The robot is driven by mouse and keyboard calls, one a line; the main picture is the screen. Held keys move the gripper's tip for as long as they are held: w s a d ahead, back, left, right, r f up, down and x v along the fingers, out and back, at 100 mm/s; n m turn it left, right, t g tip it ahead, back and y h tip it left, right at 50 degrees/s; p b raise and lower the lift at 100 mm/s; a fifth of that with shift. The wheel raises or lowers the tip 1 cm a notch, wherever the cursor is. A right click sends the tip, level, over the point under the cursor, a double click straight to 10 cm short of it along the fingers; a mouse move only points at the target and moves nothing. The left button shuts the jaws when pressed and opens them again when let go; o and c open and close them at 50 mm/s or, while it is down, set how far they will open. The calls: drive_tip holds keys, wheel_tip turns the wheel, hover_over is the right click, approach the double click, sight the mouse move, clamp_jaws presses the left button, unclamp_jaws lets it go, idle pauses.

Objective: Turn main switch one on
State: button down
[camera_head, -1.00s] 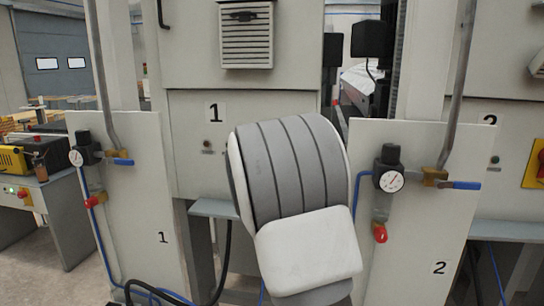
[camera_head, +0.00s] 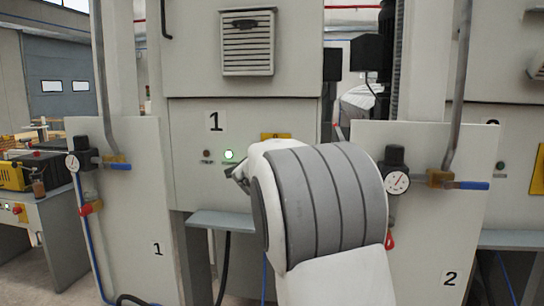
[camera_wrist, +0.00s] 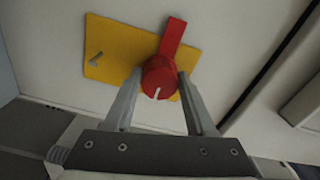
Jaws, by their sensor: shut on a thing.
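Main switch one is a red rotary knob (camera_wrist: 158,78) with a red lever pointing up and slightly right, on a yellow plate (camera_wrist: 112,50) in the wrist view. A short white mark on the knob points down. My gripper (camera_wrist: 160,84) has one finger on each side of the knob and is shut on it. In the head view, part of the yellow plate (camera_head: 275,136) shows on the cabinet marked 1 (camera_head: 190,185). My arm hides the knob and the fingertips there. A green lamp (camera_head: 229,155) is lit left of the plate.
A white panel (camera_head: 130,220) marked 1 with a gauge and valves stands at left. A similar panel (camera_head: 430,250) marked 2 stands at right, close to my arm. A grey ledge (camera_head: 221,221) juts out below the cabinet front.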

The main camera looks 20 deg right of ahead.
idle(0.5)
drive_tip(key=shift+c, duration=1.1)
unclamp_jaws()
drive_tip(key=p+v, duration=0.1)
drive_tip(key=v, duration=1.6)
drive_tip(key=shift+s+a+p, duration=0.2)
drive_tip(key=shift+p, duration=0.1)
drive_tip(key=shift+a, duration=0.1)
